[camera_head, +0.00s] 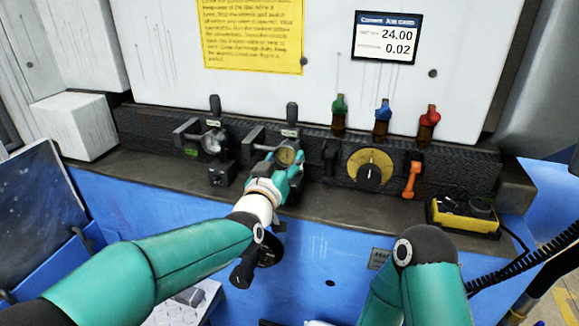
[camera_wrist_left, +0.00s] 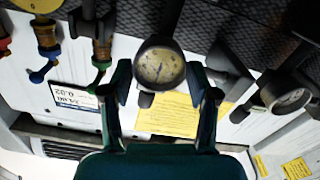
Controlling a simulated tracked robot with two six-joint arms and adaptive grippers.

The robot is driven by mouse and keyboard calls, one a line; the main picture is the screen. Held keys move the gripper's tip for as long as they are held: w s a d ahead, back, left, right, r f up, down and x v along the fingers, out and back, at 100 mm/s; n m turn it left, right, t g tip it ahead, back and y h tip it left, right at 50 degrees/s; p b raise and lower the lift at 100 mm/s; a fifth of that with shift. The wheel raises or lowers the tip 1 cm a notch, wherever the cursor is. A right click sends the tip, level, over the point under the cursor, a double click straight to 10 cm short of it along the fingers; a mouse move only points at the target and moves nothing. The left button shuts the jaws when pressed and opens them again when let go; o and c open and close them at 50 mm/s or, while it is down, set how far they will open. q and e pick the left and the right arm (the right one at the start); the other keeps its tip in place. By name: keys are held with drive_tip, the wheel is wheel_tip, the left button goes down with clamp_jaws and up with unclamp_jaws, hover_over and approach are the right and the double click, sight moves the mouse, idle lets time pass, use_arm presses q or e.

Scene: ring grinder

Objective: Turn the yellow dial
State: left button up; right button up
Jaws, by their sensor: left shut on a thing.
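The yellow dial (camera_head: 369,168) is a round yellow plate with a black knob at its centre, on the dark panel right of the middle. My left gripper (camera_head: 283,163) is to the left of the dial, apart from it. It is shut on a round gauge (camera_head: 288,156) with a yellowish face and dark rim. The wrist view shows the gauge (camera_wrist_left: 158,66) between the two green fingers of my left gripper (camera_wrist_left: 159,84). The yellow dial cannot be made out clearly there. My right arm shows at the bottom, but its gripper is out of view.
A second gauge (camera_head: 213,142) with a lever stands to the left. Green (camera_head: 339,108), blue (camera_head: 382,114) and red (camera_head: 429,118) valves stand above the panel. An orange handle (camera_head: 411,180) and yellow control box (camera_head: 464,215) lie to the right of the dial.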

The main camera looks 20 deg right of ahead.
use_arm(q)
drive_tip(key=n+b, duration=0.1)
drive_tip(key=b, duration=0.1)
drive_tip(key=f+n+b, duration=0.1)
drive_tip(key=n, duration=0.1)
drive_tip(key=shift+b, duration=0.4)
drive_tip(key=n+b, duration=0.2)
drive_tip(key=shift+n, duration=0.3)
drive_tip(key=shift+r+n+b, duration=0.1)
drive_tip(key=shift+n+b, duration=0.7)
drive_tip(key=shift+n, duration=0.3)
drive_tip(key=o, duration=1)
drive_tip(key=shift+s+a+r, duration=0.1)
drive_tip(key=shift+o, duration=0.8)
drive_tip(key=shift+r, duration=0.2)
